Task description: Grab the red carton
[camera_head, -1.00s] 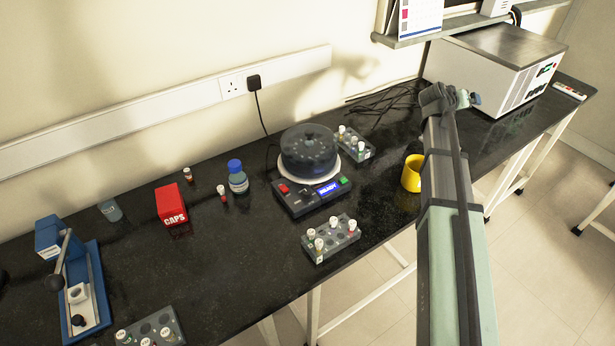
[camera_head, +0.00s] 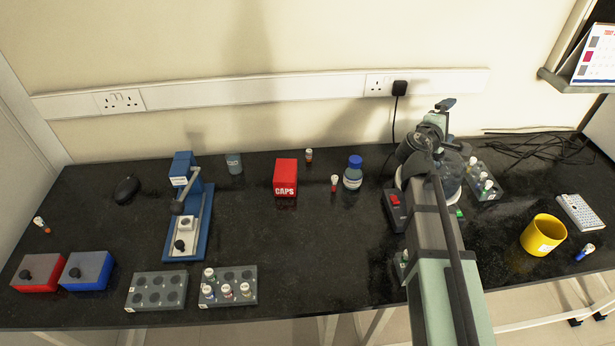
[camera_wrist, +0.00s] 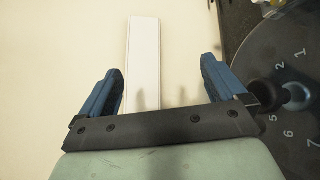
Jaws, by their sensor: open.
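The red carton (camera_head: 286,177), marked CAPS, stands upright on the black bench, right of the blue press in the head view. My arm reaches over the bench to the right of the carton, above the round centrifuge. In the wrist view my gripper (camera_wrist: 162,88) is open and empty, its two blue fingers apart. Behind them are the wall and the white trunking. The carton does not show in the wrist view.
A blue-capped bottle (camera_head: 353,173) and a small vial (camera_head: 334,184) stand right of the carton; another vial (camera_head: 309,156) is behind it. The blue press (camera_head: 203,225) is to its left. Bench space before the carton is clear.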

